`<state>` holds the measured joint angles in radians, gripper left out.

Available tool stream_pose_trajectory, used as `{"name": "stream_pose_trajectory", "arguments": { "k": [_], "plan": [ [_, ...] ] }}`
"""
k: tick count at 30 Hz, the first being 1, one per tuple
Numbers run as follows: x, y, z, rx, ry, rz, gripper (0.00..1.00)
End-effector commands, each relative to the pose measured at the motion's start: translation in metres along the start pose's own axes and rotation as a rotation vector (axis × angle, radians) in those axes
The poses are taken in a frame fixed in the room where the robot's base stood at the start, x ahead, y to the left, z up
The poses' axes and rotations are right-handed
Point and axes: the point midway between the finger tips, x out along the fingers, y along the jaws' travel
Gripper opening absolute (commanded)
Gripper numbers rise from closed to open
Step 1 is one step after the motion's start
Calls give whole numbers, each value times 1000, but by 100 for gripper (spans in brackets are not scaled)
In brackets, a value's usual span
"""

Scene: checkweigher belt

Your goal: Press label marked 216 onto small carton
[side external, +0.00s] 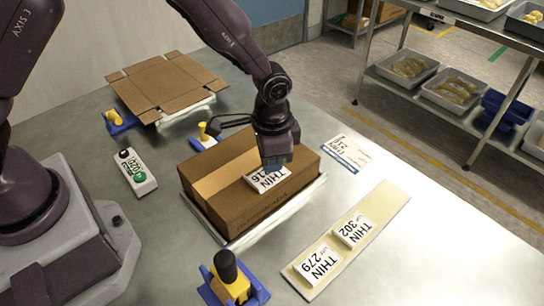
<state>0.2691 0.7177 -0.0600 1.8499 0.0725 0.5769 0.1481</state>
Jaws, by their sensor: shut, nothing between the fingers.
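The small carton (208,203) is a brown open-topped box on a pale stand in the middle of the metal table. The label marked 216 (262,184) is a white piece with black print at the carton's near right side, close to the wall's top edge. My gripper (273,166) is shut, with its blue fingertips pointing down at the label and covering part of it. I cannot tell whether the tips touch it or how flat it sits.
Yellow and blue clamps (232,281) stand in front of and behind the carton. A flattened carton (165,83) lies at back left. A button box (138,172) is left of the carton. A printed card (346,152) lies to its right. The table's right front is clear.

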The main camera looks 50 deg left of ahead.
Motion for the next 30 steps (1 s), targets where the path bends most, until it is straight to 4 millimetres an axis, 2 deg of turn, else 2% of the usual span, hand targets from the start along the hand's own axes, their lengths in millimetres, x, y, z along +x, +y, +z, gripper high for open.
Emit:
{"name": "stream_pose_trajectory", "arguments": {
  "k": [30],
  "plan": [
    [12, 0, 0, 0, 1, 0, 0]
  ]
}}
